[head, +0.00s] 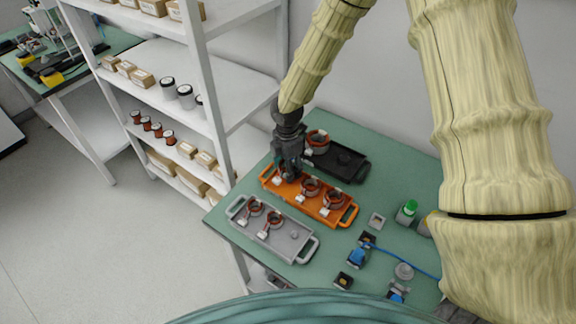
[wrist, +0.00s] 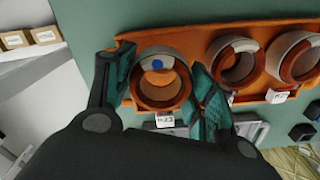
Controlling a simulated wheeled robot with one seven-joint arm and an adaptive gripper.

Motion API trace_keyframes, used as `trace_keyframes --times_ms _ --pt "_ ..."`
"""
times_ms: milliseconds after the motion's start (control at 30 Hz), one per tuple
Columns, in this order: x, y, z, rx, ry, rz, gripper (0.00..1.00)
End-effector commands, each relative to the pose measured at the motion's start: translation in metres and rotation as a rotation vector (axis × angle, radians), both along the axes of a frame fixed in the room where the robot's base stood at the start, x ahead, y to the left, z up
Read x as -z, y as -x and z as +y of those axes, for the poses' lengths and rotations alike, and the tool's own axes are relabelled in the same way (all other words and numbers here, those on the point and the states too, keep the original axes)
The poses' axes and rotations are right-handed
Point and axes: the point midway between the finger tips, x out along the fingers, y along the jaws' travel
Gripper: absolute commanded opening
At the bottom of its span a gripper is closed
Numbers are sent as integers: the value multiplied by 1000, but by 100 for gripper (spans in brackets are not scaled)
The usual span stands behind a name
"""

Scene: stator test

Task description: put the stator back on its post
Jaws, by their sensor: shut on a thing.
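My gripper (head: 287,172) points down over the left end of the orange tray (head: 322,216). In the wrist view its two green-padded fingers (wrist: 161,82) are shut on a stator (wrist: 148,98), one on each side. That stator is a grey ring with copper-coloured windings, a blue dot and a white tag. Its hole shows orange, and I cannot tell whether it is seated on a post or just above one. The head view mostly hides it behind the gripper. Two more stators (head: 310,187) (head: 333,200) sit in the orange tray to the right.
A grey tray (head: 293,251) in front holds two stators and a bare post (head: 294,235). A black tray (head: 350,172) behind holds one stator (head: 317,142). Small parts and a blue cable (head: 405,258) lie at the right. A white shelf (head: 215,90) stands left.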

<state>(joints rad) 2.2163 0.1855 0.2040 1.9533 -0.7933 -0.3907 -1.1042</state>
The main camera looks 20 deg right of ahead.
Motion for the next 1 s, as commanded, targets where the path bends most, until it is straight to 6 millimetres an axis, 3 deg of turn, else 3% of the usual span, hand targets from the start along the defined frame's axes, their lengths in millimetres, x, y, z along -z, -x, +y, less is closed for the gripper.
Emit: trace_keyframes --times_ms 733,767,800,867,1000 --pt "16 0 1 -1 0 -1 19" --pt "16 0 1 -1 0 -1 56" --pt "16 0 1 -1 0 -1 63" --pt "16 0 1 -1 0 -1 69" --pt "16 0 1 -1 0 -1 69"
